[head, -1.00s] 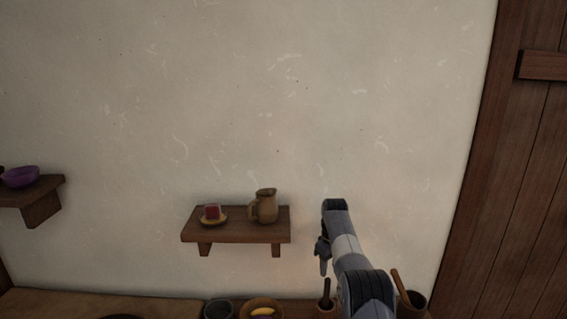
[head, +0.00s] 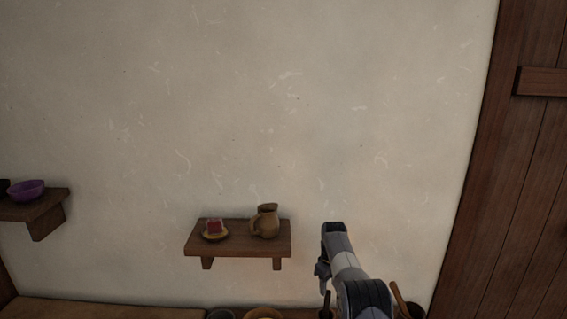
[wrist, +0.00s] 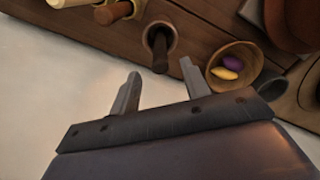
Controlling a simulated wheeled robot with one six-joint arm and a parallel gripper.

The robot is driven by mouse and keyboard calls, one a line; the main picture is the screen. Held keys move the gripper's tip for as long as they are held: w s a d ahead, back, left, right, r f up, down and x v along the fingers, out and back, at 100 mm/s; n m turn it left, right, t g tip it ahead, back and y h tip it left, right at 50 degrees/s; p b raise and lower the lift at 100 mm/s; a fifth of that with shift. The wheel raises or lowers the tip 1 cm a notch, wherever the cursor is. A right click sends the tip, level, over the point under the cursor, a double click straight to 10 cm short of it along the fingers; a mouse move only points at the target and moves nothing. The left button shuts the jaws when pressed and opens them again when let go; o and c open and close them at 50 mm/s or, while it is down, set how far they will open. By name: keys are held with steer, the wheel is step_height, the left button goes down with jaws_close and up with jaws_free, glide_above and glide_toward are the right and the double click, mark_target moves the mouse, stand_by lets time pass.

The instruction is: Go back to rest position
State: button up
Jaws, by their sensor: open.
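My gripper (wrist: 160,92) is open in the wrist view, with its two grey fingers apart and nothing between them. In the head view my gripper (head: 322,279) hangs at the end of my raised arm, right of the small wall shelf and above the counter's back edge. The fingertips are small and dark in that view.
A purple bowl (head: 27,190) sits on the left shelf. Below, a wooden bowl (wrist: 219,84) holds a purple and a yellow item.

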step_height(320, 180, down, 6)
steer(key=b, duration=0.4)
steer(key=shift+r, duration=0.25)
step_height(320, 180, up, 11)
step_height(320, 180, down, 11)
steer(key=shift+r+p, duration=0.15)
steer(key=shift+p, duration=0.3)
step_height(320, 180, up, 13)
steer(key=m+y+p, duration=0.2)
steer(key=p, duration=0.1)
glide_above(328, 291)
steer(key=s+a, duration=0.2)
steer(key=a, duration=0.2)
steer(key=s+a+m+t+y+b, duration=0.1)
steer(key=s+m+t+y+b, duration=0.2)
steer(key=s+m+b, duration=0.3)
steer(key=shift+s+m, duration=0.2)
steer(key=shift+m, duration=0.1)
